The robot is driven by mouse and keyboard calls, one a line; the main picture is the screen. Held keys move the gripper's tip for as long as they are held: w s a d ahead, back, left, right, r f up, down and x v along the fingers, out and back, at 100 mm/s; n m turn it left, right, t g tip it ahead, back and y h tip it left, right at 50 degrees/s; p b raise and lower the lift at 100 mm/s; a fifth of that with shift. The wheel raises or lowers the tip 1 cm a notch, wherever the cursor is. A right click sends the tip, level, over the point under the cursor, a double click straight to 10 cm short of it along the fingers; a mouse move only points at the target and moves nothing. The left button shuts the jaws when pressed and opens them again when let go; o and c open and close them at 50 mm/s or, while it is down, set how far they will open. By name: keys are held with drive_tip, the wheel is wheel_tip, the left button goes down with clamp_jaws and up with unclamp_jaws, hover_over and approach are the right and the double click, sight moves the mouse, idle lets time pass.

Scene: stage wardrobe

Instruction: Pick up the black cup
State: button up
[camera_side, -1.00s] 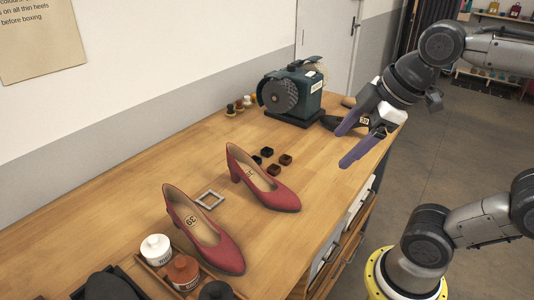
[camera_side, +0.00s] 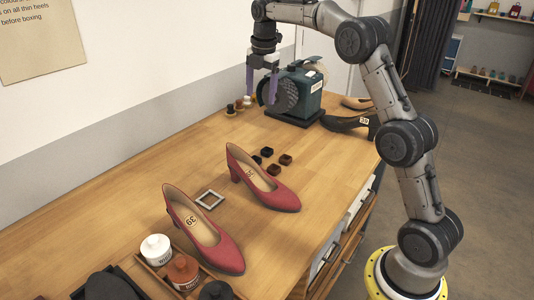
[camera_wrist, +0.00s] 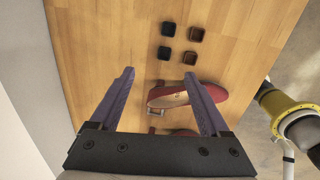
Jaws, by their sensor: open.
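Small square cups sit in a cluster on the wooden bench, behind the near red shoe in the side view. Two look black: one at the back (camera_side: 267,152) and one at the left (camera_side: 256,160). Two look brown (camera_side: 285,160). In the wrist view the black cups (camera_wrist: 164,53) are on the left of the cluster and the browner ones (camera_wrist: 196,34) on the right. My gripper (camera_side: 261,96) is open and empty, pointing down high above the bench near the wall. In the wrist view its purple fingers (camera_wrist: 158,73) are apart, with the cups beyond the tips.
A green grinding machine (camera_side: 300,92) stands at the bench's far end, close to my gripper in the picture. Red shoes (camera_side: 262,185) stand near the cups. A grey square frame (camera_side: 209,199) lies flat. Spools (camera_side: 240,104) stand by the wall. The bench between spools and cups is clear.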

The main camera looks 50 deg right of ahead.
drive_tip(key=g, duration=0.1)
hover_over(267, 152)
drive_tip(key=a, duration=0.1)
wheel_tip(267, 152, down, 8)
drive_tip(key=f, duration=0.1)
drive_tip(key=shift+m, duration=0.4)
drive_tip(key=f, duration=0.6)
drive_tip(key=shift+s+f, duration=0.15)
drive_tip(key=shift+s, duration=0.25)
drive_tip(key=shift+w+d+f, duration=0.1)
drive_tip(key=shift+f, duration=3.05)
clamp_jaws()
